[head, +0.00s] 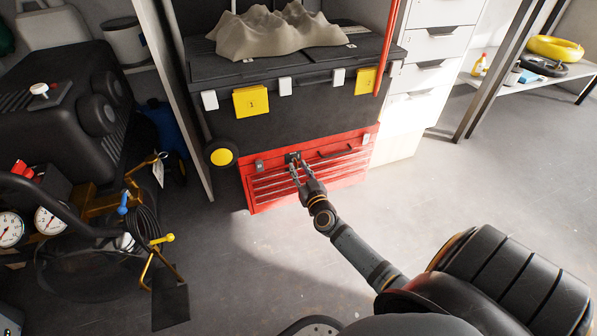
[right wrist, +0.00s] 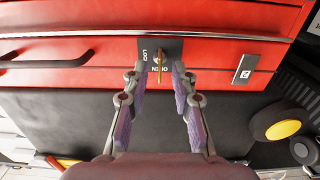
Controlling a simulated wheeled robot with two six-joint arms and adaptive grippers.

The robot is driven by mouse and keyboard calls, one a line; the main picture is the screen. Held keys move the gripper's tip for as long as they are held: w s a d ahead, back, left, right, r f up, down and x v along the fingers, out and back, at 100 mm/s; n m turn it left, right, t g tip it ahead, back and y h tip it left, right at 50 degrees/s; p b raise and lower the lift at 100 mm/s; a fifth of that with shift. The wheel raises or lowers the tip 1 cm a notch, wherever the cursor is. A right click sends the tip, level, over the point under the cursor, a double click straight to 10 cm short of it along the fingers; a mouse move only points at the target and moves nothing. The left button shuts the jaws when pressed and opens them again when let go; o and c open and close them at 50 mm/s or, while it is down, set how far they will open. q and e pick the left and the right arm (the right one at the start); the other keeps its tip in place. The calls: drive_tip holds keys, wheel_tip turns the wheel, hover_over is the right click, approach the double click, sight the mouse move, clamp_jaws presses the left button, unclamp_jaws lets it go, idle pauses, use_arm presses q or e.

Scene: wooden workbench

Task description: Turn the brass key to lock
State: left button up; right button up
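The brass key (right wrist: 160,66) stands in a dark lock plate (right wrist: 168,46) on the red tool chest (head: 270,186). In the right wrist view the plate carries the words LOCK and OPEN, and the key shows thin and nearly edge-on by the OPEN word. My right gripper (right wrist: 160,78) is at the plate with its two fingers apart, one on each side of the key. A gap shows between key and fingers. In the head view the right gripper (head: 300,171) reaches the upper front of the chest and the key is too small to make out. My left gripper is out of view.
A black case (head: 300,105) with yellow tags sits above the red chest, with a grey terrain model (head: 270,33) on top. A chest handle (right wrist: 46,59) is beside the lock. A compressor (head: 60,110) stands at left, white drawers (head: 430,75) at right. Open floor lies in front.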

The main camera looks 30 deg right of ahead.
drive_tip(key=shift+w+d, duration=0.1)
drive_tip(key=shift+w, duration=0.3)
clamp_jaws()
